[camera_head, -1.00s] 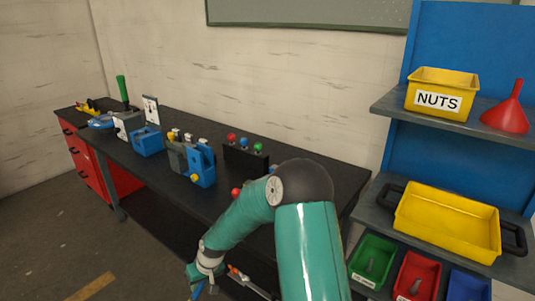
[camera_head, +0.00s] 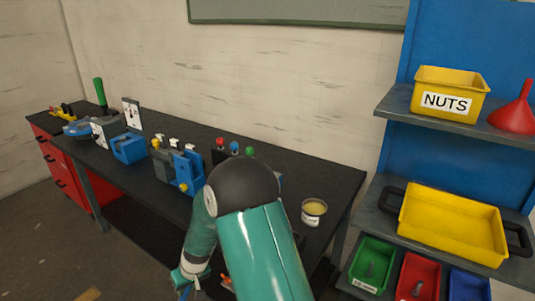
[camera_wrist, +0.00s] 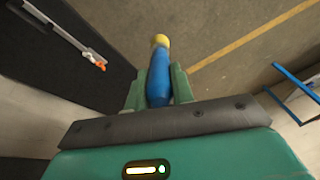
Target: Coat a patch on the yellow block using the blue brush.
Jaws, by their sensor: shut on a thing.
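The blue brush (camera_wrist: 158,82) is in my gripper (camera_wrist: 160,88), its blue body between the two green fingers and its yellow end pointing away over the floor. In the head view my gripper (camera_head: 184,279) is low, in front of the bench, partly cut off by the bottom edge. A tin with pale yellow contents (camera_head: 314,211) stands open on the right part of the bench. I cannot surely make out the yellow block; only small yellow parts show by the blue and grey fixtures, and my arm hides part of the bench.
The dark bench (camera_head: 262,162) runs along the wall with blue fixtures (camera_head: 187,170) and coloured knobs on it. A blue rack at right holds the NUTS bin (camera_head: 448,94), a yellow tray (camera_head: 449,225) and a red funnel (camera_head: 515,108).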

